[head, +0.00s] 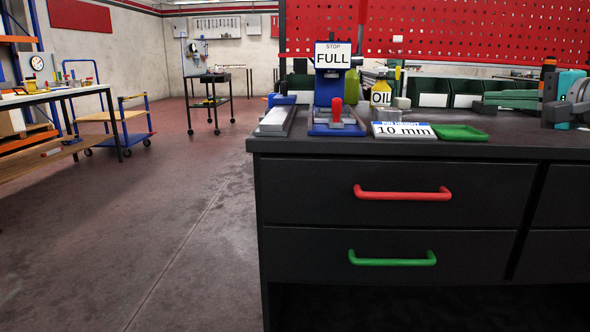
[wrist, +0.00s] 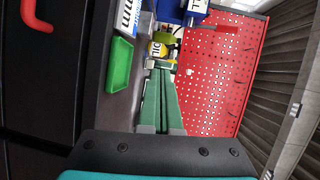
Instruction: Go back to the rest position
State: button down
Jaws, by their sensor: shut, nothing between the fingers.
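My gripper (head: 482,104) is at the right of the head view, level with the things on the dark workbench top (head: 480,146). Its long green fingers point left, towards the green tray and the OIL bottle. In the wrist view my gripper (wrist: 161,68) shows its green fingers meeting at the tips, shut and empty. The picture there is turned on its side. The fingertips seem apart from the bench things, but their exact distance from the OIL bottle (head: 381,97) cannot be told. No rest position is marked.
A green tray (head: 459,132) and a "10 mm" sign (head: 403,131) lie on the bench. A blue press with a FULL sign (head: 332,58) stands to their left. A red pegboard (head: 440,30) rises behind. The floor at left is open.

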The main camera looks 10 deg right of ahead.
jog(key=w+a+f+n+g+y+p, duration=0.1)
jog(key=a+f+n+g+y, duration=0.15)
jog(key=a+f, duration=0.6)
jog(key=w+a+f+n+g+y+p, duration=0.1)
jog(key=a+f+n+g, duration=0.3)
jog(key=a, duration=0.9)
jog(key=s+a+f+n+g+h+p, duration=0.1)
jog(key=s+a+f+n+g, duration=0.1)
jog(key=s+a+f+g, duration=0.25)
jog(key=s+a+f+n+g+h, duration=0.1)
jog(key=s+a+f+n, duration=0.15)
jog(key=a+f, duration=0.4)
jog(key=s+d+f+n+g+h+p, duration=0.1)
jog(key=s+f+n+g+h, duration=0.1)
jog(key=s+f, duration=0.5)
jog(key=s+d+f+n+g+h+p, duration=0.1)
jog(key=s+f+g, duration=0.3)
jog(key=s+f, duration=0.4)
jog(key=s+d+n+h, duration=0.1)
jog(key=s, duration=0.5)
jog(key=shift+f, duration=0.2)
